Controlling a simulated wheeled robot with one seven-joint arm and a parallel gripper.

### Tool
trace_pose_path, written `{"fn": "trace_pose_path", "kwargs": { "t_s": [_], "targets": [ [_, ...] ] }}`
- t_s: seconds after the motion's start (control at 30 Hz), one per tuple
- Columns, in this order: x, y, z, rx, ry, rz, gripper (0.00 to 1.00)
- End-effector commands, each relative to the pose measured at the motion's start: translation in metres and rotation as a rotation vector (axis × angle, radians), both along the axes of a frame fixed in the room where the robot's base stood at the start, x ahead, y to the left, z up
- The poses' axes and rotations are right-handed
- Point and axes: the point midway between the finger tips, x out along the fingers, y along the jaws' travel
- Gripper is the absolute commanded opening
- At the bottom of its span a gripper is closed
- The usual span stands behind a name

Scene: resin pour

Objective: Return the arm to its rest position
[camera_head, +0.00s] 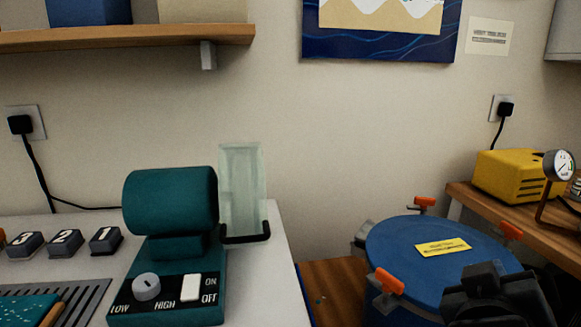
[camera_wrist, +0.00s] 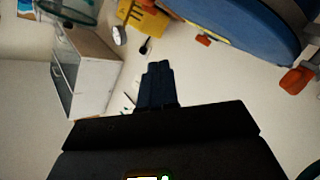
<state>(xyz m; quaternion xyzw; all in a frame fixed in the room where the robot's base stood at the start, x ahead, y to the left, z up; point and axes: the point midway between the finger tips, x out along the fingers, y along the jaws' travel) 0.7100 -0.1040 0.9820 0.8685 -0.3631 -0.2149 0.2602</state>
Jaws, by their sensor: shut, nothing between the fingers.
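My gripper (camera_wrist: 158,70) shows in the wrist view with its two dark fingers together and nothing between them. It hangs in free space, apart from the things behind it. In the head view a black part of my arm shows at the bottom right, in front of the blue round lid (camera_head: 400,240). I cannot tell the fingers there, and most of the arm is out of view.
Orange clamps (camera_head: 389,281) stand around the lid's rim. A yellow machine (camera_head: 510,174) and a gauge (camera_head: 559,165) are on the right bench. A teal machine (camera_head: 170,200) with a clear container (camera_head: 241,185) stands on the left table. A wooden shelf (camera_head: 120,38) is above.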

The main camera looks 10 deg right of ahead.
Motion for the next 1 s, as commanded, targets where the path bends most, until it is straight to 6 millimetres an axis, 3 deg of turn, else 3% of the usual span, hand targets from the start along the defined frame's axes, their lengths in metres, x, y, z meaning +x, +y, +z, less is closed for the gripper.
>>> {"fn": "trace_pose_path", "kwargs": {
  "t_s": [0.27,0.47,0.73,1.0],
  "targets": [
    [-0.006,0.008,-0.027,-0.021,0.038,0.126,0.0],
    [-0.021,0.022,-0.059,-0.016,0.071,0.277,0.0],
    [-0.077,0.056,-0.112,0.094,0.093,0.539,0.0],
    [-0.158,0.089,-0.131,0.297,0.036,0.7,0.0]
  ]
}}
